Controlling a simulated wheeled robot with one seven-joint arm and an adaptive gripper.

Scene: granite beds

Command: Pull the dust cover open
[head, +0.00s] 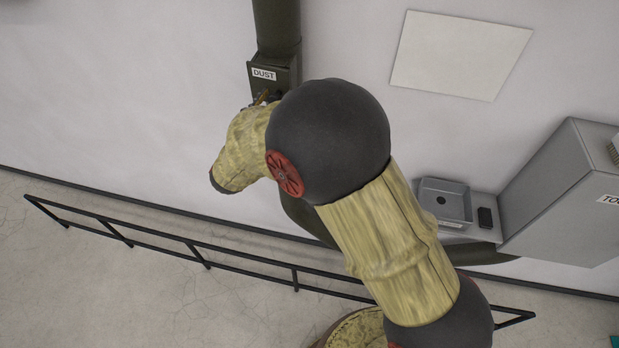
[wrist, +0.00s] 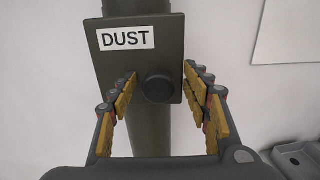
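The dust cover (wrist: 113,68) is a dark green plate on a green vertical pipe, with a white "DUST" label and a round dark knob (wrist: 159,86) low on it. In the head view the cover (head: 285,72) shows on the wall at top centre, its lower part hidden by my arm. My gripper (wrist: 160,82) is open, with one yellow-padded finger on each side of the knob. Gaps show between the fingers and the knob. In the head view only a small part of the gripper shows, just below the label.
A black rail (head: 200,250) runs along the floor by the wall. A grey sink (head: 445,202) and a grey cabinet (head: 560,195) stand on the right. A blank pale panel (head: 460,55) hangs on the wall. The wall left of the pipe is clear.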

